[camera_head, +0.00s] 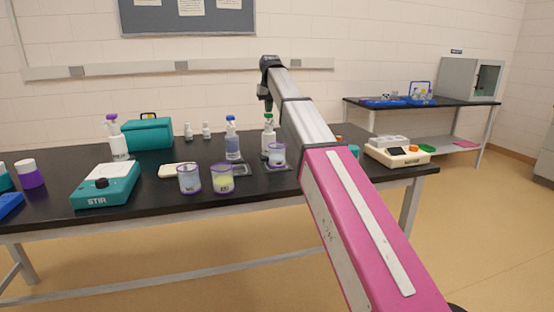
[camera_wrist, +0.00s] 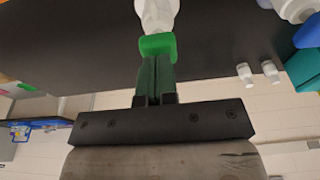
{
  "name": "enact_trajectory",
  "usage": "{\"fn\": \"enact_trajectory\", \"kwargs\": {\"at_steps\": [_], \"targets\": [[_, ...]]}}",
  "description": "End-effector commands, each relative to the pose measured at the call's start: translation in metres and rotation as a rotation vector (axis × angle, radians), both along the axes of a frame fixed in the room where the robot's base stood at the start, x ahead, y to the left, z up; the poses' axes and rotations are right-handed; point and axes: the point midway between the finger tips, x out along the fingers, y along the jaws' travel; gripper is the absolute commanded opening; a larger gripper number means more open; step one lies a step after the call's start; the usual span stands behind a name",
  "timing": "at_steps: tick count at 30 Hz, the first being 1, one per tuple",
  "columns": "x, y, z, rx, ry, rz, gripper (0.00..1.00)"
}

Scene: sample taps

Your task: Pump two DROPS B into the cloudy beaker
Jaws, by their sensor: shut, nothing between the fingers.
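A dispenser bottle with a green pump head (camera_head: 268,138) stands on the black bench, with a beaker (camera_head: 277,157) of pale, whitish liquid just in front of it. My gripper (camera_head: 268,108) is shut and empty, pointing down right above that pump head. In the wrist view my shut fingers (camera_wrist: 157,80) end at the green pump head (camera_wrist: 157,45); I cannot tell whether they touch it. A blue-topped dispenser (camera_head: 232,140) stands to the left, and a purple-topped one (camera_head: 118,145) farther left. The labels are too small to read, so I cannot tell which is DROPS B.
Two more beakers, one bluish (camera_head: 189,180) and one yellowish (camera_head: 222,180), stand near the front edge. A teal stirrer (camera_head: 106,187), a teal case (camera_head: 147,134) and two small white bottles (camera_head: 197,131) are on the left. A cream device (camera_head: 398,154) is at the right.

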Motion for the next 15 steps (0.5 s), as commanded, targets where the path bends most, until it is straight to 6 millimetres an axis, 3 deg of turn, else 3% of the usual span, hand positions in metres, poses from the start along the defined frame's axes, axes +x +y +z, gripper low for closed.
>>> {"fn": "enact_trajectory", "kwargs": {"at_steps": [15], "targets": [[0.0,0.0,-0.016,0.0,-0.001,0.0,0.0]]}}
